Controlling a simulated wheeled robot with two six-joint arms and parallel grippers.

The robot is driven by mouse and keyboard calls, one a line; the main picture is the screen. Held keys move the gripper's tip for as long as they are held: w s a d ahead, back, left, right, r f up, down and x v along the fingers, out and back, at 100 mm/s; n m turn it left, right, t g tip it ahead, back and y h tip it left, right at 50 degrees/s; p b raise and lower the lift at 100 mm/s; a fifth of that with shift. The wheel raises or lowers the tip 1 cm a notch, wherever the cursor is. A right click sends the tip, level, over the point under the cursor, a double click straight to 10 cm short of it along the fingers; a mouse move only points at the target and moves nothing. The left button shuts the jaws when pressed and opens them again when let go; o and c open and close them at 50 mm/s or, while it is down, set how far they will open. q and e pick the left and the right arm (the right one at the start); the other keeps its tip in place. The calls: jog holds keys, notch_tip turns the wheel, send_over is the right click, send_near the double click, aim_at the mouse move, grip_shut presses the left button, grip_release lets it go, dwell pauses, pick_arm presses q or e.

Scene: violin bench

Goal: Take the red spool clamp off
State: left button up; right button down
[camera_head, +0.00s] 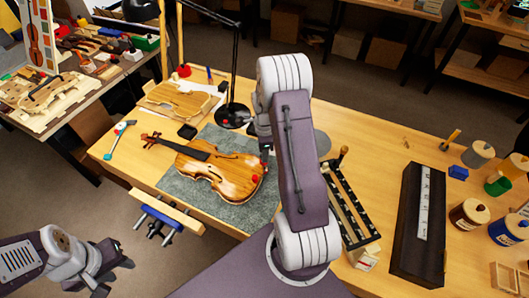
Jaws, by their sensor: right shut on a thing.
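The violin (222,175) lies on the grey mat (187,184), its neck toward the upper left. A red spool clamp (254,179) shows at the violin's right edge, beside my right arm. My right gripper (265,160) is mostly hidden behind my own arm at that edge. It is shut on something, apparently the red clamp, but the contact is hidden. My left gripper (108,280) is low at the left, away from the bench, and its fingers are too unclear to read.
A black lamp (233,115) stands behind the violin. A wooden vise (165,212) juts from the front edge. A slotted black rack (347,205), a dark case (409,220) and several jars (468,213) fill the right side.

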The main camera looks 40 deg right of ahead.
jog(key=n+p, duration=0.1)
jog(key=n, duration=0.3)
jog(key=shift+r+n, duration=0.1)
jog(key=shift+n, duration=0.3)
jog(key=n, duration=0.4)
jog(key=shift+w+n+p, duration=0.1)
jog(key=shift+n+p, duration=0.2)
jog(key=n, duration=0.4)
jog(key=shift+p, duration=0.3)
jog(key=shift+w+n, duration=0.1)
jog(key=shift+n, duration=2.4)
jog(key=c, duration=1.1)
grip_release()
